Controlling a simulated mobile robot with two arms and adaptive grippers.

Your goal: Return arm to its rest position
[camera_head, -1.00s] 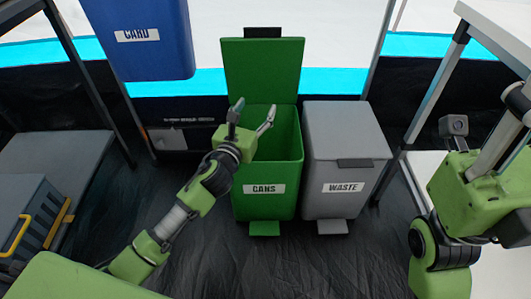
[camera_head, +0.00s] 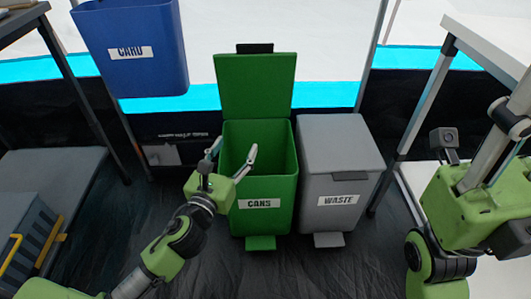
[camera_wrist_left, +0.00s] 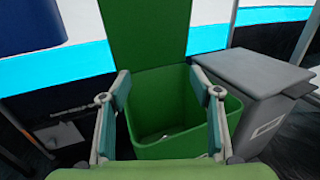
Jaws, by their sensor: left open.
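My left gripper (camera_head: 232,158) is open and empty in the head view, in front of the green CANS bin (camera_head: 262,205). Its fingers overlap the bin's left part and opening in the picture. In the left wrist view the open fingers (camera_wrist_left: 161,98) frame the bin's mouth, and something small and pale lies on the bin's floor (camera_wrist_left: 168,136). My right arm shows at the right edge of the head view; its gripper fingers are not visible.
The green bin's lid (camera_head: 256,85) stands open. A grey WASTE bin (camera_head: 338,165) with its lid shut stands to the right. A blue CARD bin (camera_head: 135,65) hangs at upper left. A grey-and-yellow toolbox (camera_head: 30,240) is at far left, and a table leg (camera_head: 412,125) at right.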

